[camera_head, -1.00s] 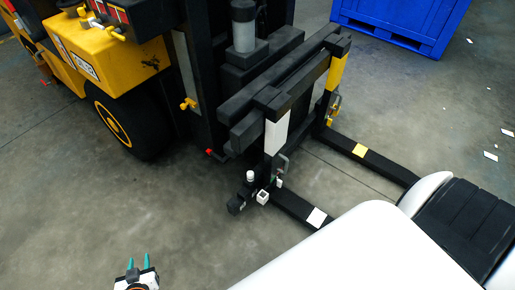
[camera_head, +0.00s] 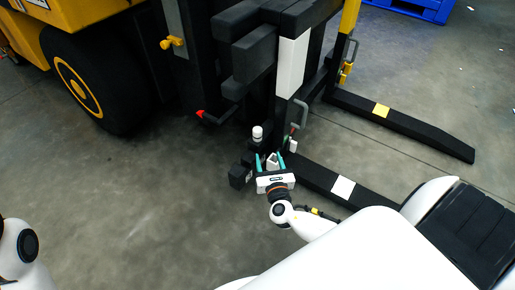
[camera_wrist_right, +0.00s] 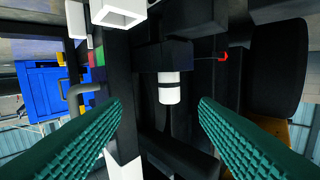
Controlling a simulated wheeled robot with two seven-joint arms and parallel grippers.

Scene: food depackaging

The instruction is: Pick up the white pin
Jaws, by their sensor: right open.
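The white pin (camera_head: 257,132) is a small white cylinder with a dark band. It stands upright on the black forklift's lower front frame. It also shows in the right wrist view (camera_wrist_right: 169,88), projecting from a dark block, between my finger lines and beyond the tips. My right gripper (camera_head: 269,160) is just in front of and below the pin in the head view. Its two teal fingers are apart, with nothing seen held; they also show in the wrist view (camera_wrist_right: 160,104). My left gripper is out of view; only part of my left arm shows at lower left.
The black fork legs (camera_head: 400,122) extend right, and a red-tipped lever (camera_head: 201,114) is left. Bare floor lies at lower left.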

